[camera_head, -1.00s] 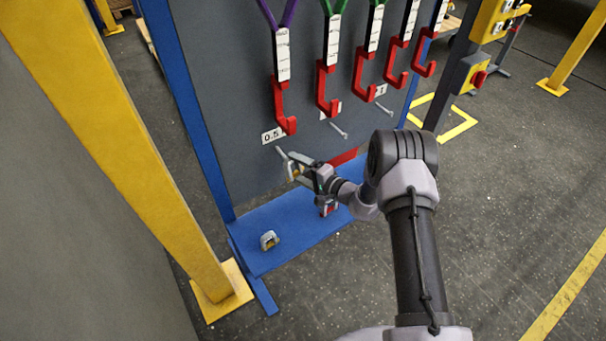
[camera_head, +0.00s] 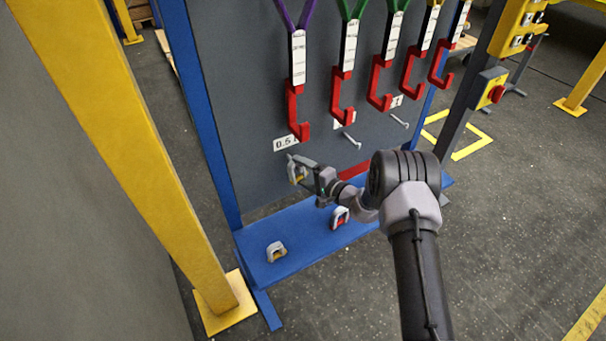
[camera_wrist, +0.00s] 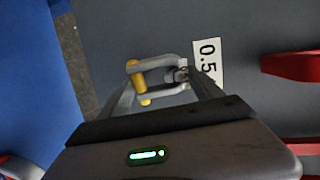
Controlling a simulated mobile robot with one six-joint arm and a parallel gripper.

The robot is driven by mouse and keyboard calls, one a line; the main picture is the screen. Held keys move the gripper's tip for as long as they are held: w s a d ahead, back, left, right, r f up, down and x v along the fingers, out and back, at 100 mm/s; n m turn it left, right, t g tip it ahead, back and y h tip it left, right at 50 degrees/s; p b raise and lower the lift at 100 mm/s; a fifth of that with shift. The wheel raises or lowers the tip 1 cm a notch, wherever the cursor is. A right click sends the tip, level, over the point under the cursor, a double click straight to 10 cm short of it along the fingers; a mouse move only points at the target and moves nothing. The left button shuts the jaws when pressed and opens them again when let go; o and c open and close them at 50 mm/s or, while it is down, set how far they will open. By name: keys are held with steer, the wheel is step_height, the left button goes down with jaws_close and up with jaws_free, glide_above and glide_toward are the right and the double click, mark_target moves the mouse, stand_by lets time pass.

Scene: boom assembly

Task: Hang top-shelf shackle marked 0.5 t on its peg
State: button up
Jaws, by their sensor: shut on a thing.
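My gripper (camera_head: 304,166) is shut on a grey shackle (camera_head: 296,174) with a yellow pin, close to the grey board below the 0.5 label (camera_head: 286,143). In the wrist view the shackle (camera_wrist: 160,90) sits between my fingertips (camera_wrist: 165,85), its yellow pin (camera_wrist: 136,82) to the left and its bow toward the 0.5 label (camera_wrist: 207,62). A small round grey end, likely the peg (camera_wrist: 179,74), shows at the bow's right end. I cannot tell whether the bow is around it. In the head view the peg is mostly hidden by the gripper and shackle.
The blue shelf (camera_head: 310,250) below carries a shackle with a yellow pin (camera_head: 277,251) and one with a red pin (camera_head: 340,217). Red hooks (camera_head: 298,115) hang above the labels. Another peg (camera_head: 350,141) sticks out to the right. A yellow post (camera_head: 130,160) stands at left.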

stand_by(0.4)
steer(key=o, duration=1.9)
steer(key=shift+o, duration=0.2)
steer(key=p+v, duration=0.4)
steer(key=v, duration=1.4)
steer(key=s+a+r+n+g, duration=0.2)
steer(key=s+a+r, duration=0.1)
steer(key=r, duration=0.3)
steer(key=s+a+r+n+g, duration=0.1)
steer(key=s+a+r+g, duration=0.2)
steer(key=r, duration=0.4)
steer(key=s+a+r+n+g, duration=0.2)
steer(key=s+r, duration=0.2)
steer(key=r, duration=0.2)
steer(key=s+d+r+g+h, duration=0.1)
steer(key=s+r+h, duration=0.15)
steer(key=s, duration=0.35)
steer(key=s+r+g+h, duration=0.1)
steer(key=s+r, duration=0.3)
steer(key=s, duration=0.1)
steer(key=s+d+r+m+t+h, duration=0.1)
steer(key=s+d+r+t+h, duration=0.3)
steer(key=s+d, duration=0.5)
steer(key=shift+s+t+h, duration=0.3)
steer(key=shift+s+h, duration=0.2)
steer(key=shift+h, duration=0.65)
